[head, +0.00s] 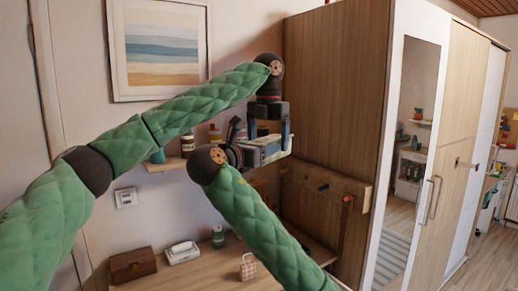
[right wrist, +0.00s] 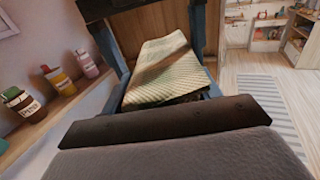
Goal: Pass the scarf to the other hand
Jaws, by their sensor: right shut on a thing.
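The scarf is a folded pale yellow-green striped cloth (right wrist: 165,68), held roughly level in the air; in the head view it shows as a thin pale strip (head: 268,147). In the right wrist view the left gripper's blue fingers (right wrist: 152,50) stand on either side of the scarf. Whether they touch it I cannot tell.
A wall shelf (head: 165,164) with jars (head: 188,143) is close behind the arms at left. A tall wooden wardrobe (head: 335,90) stands close on the right. Below is a desk (head: 205,275) with a brown box (head: 133,265) and a small checked basket (head: 248,267).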

